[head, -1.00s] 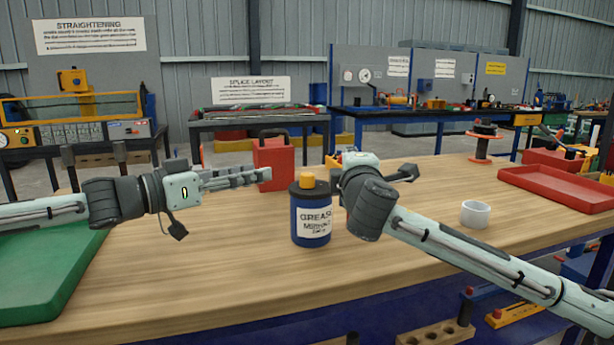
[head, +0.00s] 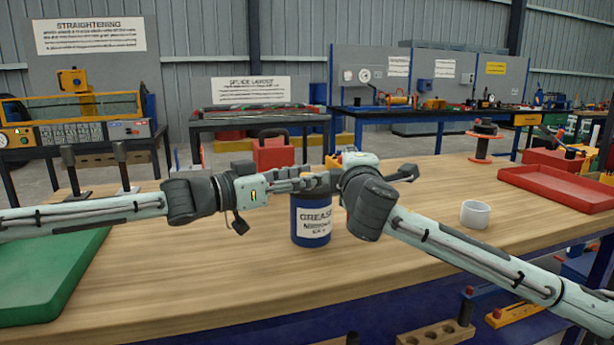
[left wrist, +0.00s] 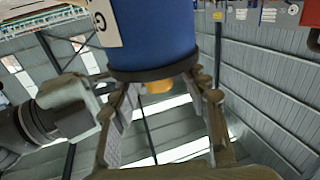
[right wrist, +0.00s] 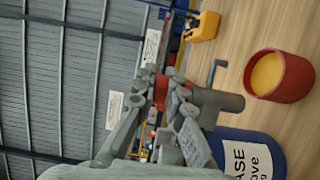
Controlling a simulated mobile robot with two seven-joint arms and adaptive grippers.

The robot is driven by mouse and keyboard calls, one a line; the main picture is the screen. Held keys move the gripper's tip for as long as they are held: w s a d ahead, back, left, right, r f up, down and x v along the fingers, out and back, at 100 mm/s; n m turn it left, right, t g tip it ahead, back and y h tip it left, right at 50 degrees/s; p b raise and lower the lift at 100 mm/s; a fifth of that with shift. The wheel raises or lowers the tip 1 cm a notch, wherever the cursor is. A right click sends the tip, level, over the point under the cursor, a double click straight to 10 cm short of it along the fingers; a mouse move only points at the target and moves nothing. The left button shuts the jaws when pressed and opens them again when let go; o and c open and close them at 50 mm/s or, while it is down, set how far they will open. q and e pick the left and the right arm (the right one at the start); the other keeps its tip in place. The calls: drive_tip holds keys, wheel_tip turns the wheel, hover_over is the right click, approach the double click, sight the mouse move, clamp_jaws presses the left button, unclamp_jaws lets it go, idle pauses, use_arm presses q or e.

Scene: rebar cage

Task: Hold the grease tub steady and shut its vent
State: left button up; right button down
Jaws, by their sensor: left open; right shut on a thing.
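The grease tub (head: 311,222) stands upright on the bench, blue with a dark lid rim and white label. It also shows in the left wrist view (left wrist: 155,35) and right wrist view (right wrist: 235,140). Its orange vent (left wrist: 158,87) is visible between the fingers of my left gripper (left wrist: 163,105); in the head view the fingers cover it. My left gripper (head: 312,181) is open at the tub's top.
A red pot (right wrist: 285,85) with yellow contents shows in the right wrist view.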

use_arm(q)
clamp_jaws()
drive_tip(key=shift+d, duration=0.1)
idle(0.3)
drive_tip(key=shift+s+d+f+n+t+y, duration=0.1)
drive_tip(key=shift+s+d+n+t+y, duration=0.05)
drive_tip(key=shift+d+n+t+y, duration=0.3)
drive_tip(key=shift+s+d+f+n+t+y, duration=0.1)
drive_tip(key=shift+s+d+n+t+y, duration=0.1)
drive_tip(key=shift+n+t+y, duration=0.35)
drive_tip(key=n+t+y, duration=0.2)
drive_tip(key=y, duration=0.1)
drive_tip(key=n+t+y, duration=0.2)
drive_tip(key=shift+w+a+r, duration=0.15)
drive_tip(key=shift+a+r, duration=0.05)
drive_tip(key=shift+a, duration=0.1)
drive_tip(key=n+y, duration=0.1)
drive_tip(key=y, duration=0.1)
drive_tip(key=n+t+y, duration=0.1)
drive_tip(key=y, duration=0.1)
drive_tip(key=n+t+y, duration=0.1)
drive_tip(key=n+y, duration=0.1)
drive_tip(key=shift+w+a, duration=0.15)
drive_tip(key=shift+a, duration=0.1)
drive_tip(key=shift+a+n+y, duration=0.1)
drive_tip(key=shift+n+y, duration=0.2)
drive_tip(key=shift+y, duration=0.1)
